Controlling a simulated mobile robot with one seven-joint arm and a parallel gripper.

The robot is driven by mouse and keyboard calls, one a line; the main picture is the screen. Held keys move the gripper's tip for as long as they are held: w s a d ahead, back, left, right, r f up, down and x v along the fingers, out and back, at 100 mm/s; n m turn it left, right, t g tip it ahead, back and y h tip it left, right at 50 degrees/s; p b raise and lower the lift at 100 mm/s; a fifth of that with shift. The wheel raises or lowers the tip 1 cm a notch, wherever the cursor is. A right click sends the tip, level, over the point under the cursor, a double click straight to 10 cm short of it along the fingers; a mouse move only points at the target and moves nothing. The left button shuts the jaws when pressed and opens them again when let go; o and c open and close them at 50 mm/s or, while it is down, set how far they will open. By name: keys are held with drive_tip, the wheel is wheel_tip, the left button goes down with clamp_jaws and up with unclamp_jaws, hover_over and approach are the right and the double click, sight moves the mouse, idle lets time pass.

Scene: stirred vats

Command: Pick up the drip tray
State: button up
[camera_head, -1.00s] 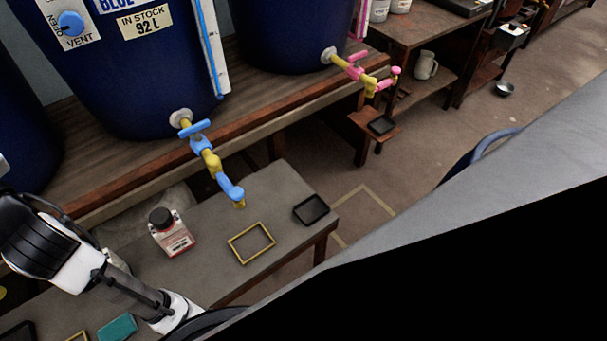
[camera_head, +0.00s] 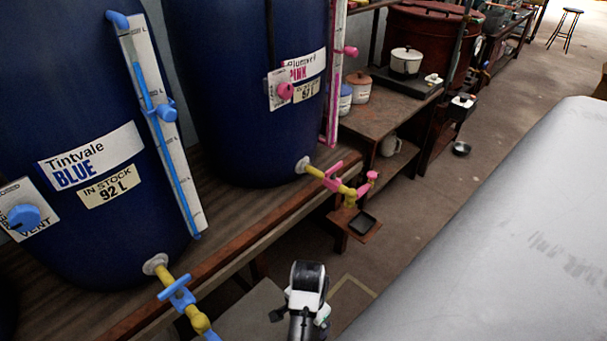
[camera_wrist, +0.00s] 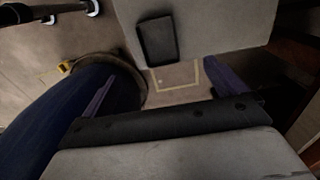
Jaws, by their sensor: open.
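In the wrist view, a flat black drip tray (camera_wrist: 157,40) lies on a pale grey bench top near its edge. My gripper (camera_wrist: 159,72) is open, with its two dark fingers apart and nothing between them. The tray is ahead of the fingers, near the top of the picture, and not touched. In the head view my arm (camera_head: 306,290) reaches over the grey bench (camera_head: 250,311); its gripper and the bench tray are hidden there. Another black tray (camera_head: 363,222) sits on a small wooden shelf under the pink tap (camera_head: 349,190).
Large blue vats (camera_head: 245,110) stand on a wooden bench at the left. A blue tap (camera_head: 178,293) sticks out over the grey bench near my arm. A yellow outline (camera_wrist: 178,82) marks the floor by the bench.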

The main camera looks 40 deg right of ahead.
wheel_tip(320, 180, down, 8)
drive_tip(key=shift+r, duration=0.15)
drive_tip(key=shift+s+d+f+p, duration=0.15)
drive_tip(key=shift+f+p, duration=0.55)
drive_tip(key=shift+f, duration=1.9)
drive_tip(key=c, duration=1.1)
drive_tip(key=shift+o, duration=0.2)
drive_tip(key=shift+r, duration=0.1)
wheel_tip(320, 180, up, 20)
drive_tip(key=p, duration=0.5)
